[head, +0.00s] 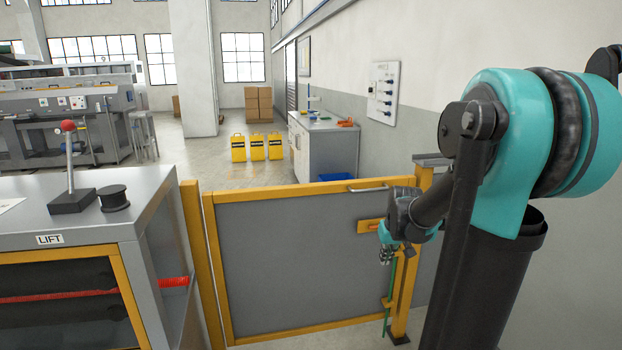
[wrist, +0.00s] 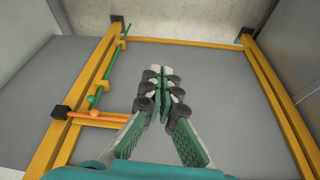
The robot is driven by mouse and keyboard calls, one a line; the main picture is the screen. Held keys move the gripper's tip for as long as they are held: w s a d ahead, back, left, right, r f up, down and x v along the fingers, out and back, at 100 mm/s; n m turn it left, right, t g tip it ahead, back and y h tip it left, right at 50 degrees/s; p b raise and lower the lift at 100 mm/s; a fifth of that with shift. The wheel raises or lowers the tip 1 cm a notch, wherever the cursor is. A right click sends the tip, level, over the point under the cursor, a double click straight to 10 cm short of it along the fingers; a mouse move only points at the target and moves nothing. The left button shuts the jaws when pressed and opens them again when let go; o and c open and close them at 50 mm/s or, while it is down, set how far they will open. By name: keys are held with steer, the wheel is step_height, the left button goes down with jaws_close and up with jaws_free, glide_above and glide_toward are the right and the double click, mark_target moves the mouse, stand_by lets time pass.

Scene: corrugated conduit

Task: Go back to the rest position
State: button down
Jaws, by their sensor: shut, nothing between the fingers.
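My gripper (head: 386,256) hangs in front of the right part of a grey gate with a yellow frame (head: 290,262). In the wrist view my gripper (wrist: 163,78) has its fingers together with nothing between them, and the gate panel (wrist: 215,85) lies beyond. My teal and black arm fills the right side of the head view. The gripper appears apart from the gate, though the exact gap is hard to judge.
A grey cabinet marked LIFT (head: 150,195) with a red-knobbed lever (head: 69,160) stands left. Yellow containers (head: 256,147) stand beyond the gate.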

steer(key=s+a+f, duration=0.2)
steer(key=s+f, duration=0.1)
steer(key=s, duration=0.7)
steer(key=s+a+f, duration=0.1)
steer(key=s+f, duration=0.3)
steer(key=s, duration=0.6)
steer(key=shift+s+a+f+m, duration=0.2)
steer(key=shift+a+m, duration=0.15)
steer(key=shift+m, duration=0.05)
